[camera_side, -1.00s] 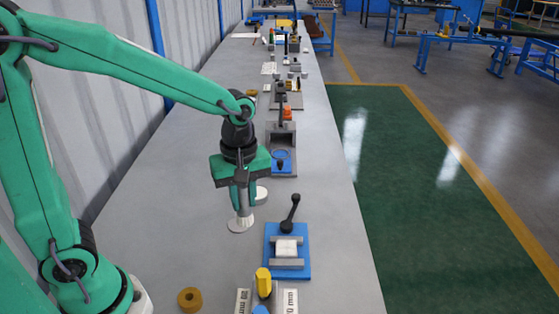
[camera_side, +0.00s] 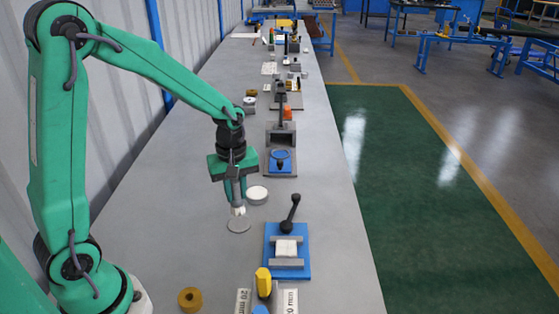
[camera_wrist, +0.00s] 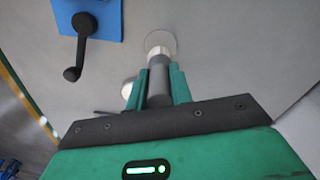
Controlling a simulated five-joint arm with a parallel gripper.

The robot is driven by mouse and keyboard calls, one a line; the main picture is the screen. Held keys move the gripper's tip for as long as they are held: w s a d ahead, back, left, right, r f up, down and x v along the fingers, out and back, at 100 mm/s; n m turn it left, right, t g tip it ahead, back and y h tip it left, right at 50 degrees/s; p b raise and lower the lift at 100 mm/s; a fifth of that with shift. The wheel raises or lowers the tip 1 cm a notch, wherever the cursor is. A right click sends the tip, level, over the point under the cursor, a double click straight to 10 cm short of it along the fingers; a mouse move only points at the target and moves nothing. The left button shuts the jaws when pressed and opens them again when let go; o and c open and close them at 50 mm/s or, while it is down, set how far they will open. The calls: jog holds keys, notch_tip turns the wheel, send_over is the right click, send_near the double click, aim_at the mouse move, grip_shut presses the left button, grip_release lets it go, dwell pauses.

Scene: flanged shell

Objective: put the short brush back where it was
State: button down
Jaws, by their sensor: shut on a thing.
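The short brush has a grey handle and pale bristles (camera_side: 238,210). It hangs upright, bristles down, from my gripper (camera_side: 236,196). In the wrist view its grey handle (camera_wrist: 159,83) sits between the two green fingers of my gripper (camera_wrist: 163,82), which are shut on it. A flat grey disc (camera_side: 238,225) lies on the bench just below the bristles, and a small gap shows between them in the side view. In the wrist view the disc (camera_wrist: 168,40) appears just beyond the bristle end.
A round white-topped dish (camera_side: 257,194) stands close to the right of my gripper. A blue clamp fixture (camera_side: 303,262) with a black lever is at the right front. A brass ring (camera_side: 190,299) lies at the front. The bench left of the disc is clear.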

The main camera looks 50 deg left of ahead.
aim_at(237, 200)
jog(key=shift+f, duration=1.95)
jog(key=shift+f, duration=0.1)
jog(key=c, duration=1.3)
grip_release()
jog(key=shift+o, duration=0.2)
notch_tip(237, 200, up, 12)
jog(key=shift+r, duration=0.15)
jog(key=shift+s+d+r, duration=0.1)
jog(key=shift+s, duration=0.05)
